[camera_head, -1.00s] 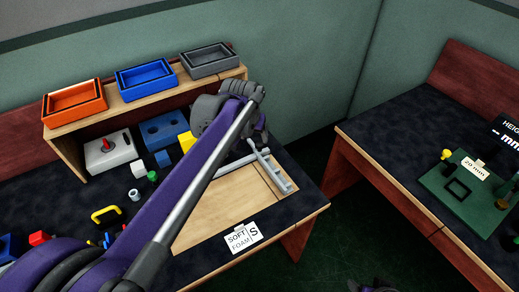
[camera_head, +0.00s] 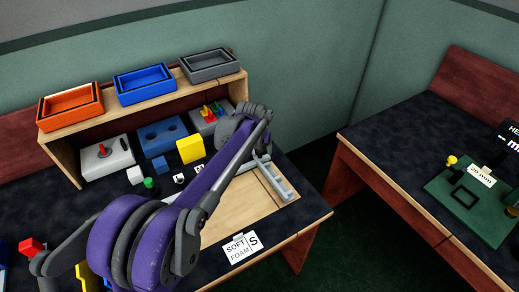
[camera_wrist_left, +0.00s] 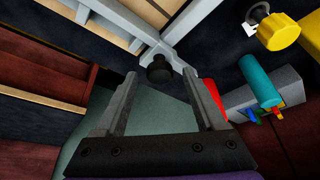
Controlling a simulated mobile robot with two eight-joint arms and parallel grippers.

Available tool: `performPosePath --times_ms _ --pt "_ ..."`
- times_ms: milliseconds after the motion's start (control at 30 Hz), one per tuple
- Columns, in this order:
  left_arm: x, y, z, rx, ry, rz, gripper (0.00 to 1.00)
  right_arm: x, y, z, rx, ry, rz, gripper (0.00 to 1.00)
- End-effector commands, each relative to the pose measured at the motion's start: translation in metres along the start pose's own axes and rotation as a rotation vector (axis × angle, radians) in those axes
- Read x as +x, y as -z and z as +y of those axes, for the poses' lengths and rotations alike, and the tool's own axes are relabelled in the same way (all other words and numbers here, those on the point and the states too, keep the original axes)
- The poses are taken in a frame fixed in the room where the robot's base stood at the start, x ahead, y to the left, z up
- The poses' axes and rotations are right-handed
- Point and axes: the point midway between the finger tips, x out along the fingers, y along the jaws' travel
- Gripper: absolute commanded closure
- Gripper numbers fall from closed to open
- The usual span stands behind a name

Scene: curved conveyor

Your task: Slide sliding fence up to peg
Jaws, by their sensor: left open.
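The grey sliding fence (camera_head: 272,180) lies on the wooden board (camera_head: 235,210) at the right end of the left table. In the left wrist view, grey fence bars (camera_wrist_left: 115,14) cross the top and meet near a dark round knob (camera_wrist_left: 158,70). My left gripper (camera_wrist_left: 160,76) is open, with its two fingers on either side of this knob; I cannot tell whether they touch it. In the head view my left arm covers part of the board, and the fingertips are hidden. I cannot clearly pick out the peg. My right gripper is not in view.
A wooden shelf (camera_head: 166,96) bears orange, blue and grey trays. A yellow block (camera_head: 190,150) and other small parts lie left of the board. A white card (camera_head: 241,247) lies at the front edge. A second table (camera_head: 400,130) stands to the right across a gap.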

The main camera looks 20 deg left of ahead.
Motion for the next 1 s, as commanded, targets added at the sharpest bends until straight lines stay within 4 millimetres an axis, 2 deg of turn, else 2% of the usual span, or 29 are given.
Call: performPosePath --times_ms 300,367,700,1000 --pt "0.0032 -0.0001 0.0 0.0 0.0 0.0 0.28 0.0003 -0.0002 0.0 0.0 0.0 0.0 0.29" --pt "0.0031 -0.0002 0.0 0.0 0.0 0.0 0.37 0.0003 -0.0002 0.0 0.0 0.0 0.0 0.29" --pt "0.0029 -0.0002 0.0 0.0 0.0 0.0 0.98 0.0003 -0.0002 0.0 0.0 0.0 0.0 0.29" --pt "0.0029 -0.0002 0.0 0.0 0.0 0.0 1.0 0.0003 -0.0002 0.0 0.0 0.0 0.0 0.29"
